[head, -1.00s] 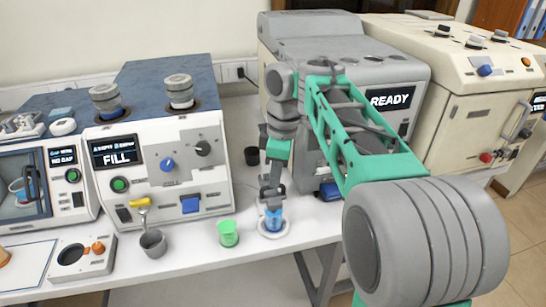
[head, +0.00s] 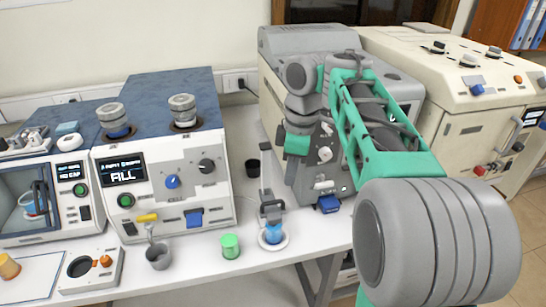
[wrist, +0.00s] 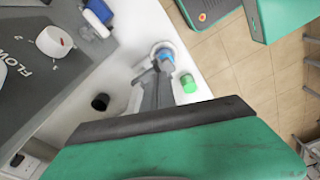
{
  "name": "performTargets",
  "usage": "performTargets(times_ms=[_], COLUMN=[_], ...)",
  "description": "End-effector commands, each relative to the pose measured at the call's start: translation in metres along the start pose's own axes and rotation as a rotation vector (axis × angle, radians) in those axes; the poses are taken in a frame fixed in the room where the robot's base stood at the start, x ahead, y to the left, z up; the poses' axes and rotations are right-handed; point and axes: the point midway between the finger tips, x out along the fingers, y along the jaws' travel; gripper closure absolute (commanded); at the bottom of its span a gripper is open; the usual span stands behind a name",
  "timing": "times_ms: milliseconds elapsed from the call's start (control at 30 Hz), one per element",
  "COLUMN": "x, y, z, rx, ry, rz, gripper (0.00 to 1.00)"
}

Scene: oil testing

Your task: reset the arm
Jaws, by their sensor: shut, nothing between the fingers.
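My gripper (head: 297,145) is at the end of the arm in front of the large grey machine, above the table and clear of the cups. It is shut and empty; its fingertips are hard to make out. Its green housing (wrist: 190,150) fills the lower part of the wrist view. Below and to its left, a blue cup (head: 272,234) sits on a white round base at a small grey stand (head: 266,185). The blue cup also shows in the wrist view (wrist: 165,58).
A green cup (head: 230,246) and a metal cup (head: 158,257) stand near the table's front edge. A black cup (head: 252,168) stands behind. The FILL machine (head: 165,185) is at left, the grey machine (head: 325,180) close behind my gripper, a cream machine (head: 465,110) at right.

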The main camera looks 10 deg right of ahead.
Motion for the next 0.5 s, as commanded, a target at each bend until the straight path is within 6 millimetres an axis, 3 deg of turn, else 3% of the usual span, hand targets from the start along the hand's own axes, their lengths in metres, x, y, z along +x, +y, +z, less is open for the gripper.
performTargets(times_ms=[33,100,500], x=[-0.0138,-0.0184,-0.0181], y=[0.0002,0.0002,-0.0001], z=[-0.0004,-0.0003,-0.0001], rx=[0.001,0.0,0.0], ry=[0.0,0.0,0.0], rz=[-0.001,-0.001,-0.001], gripper=[1.0,1.0,1.0])
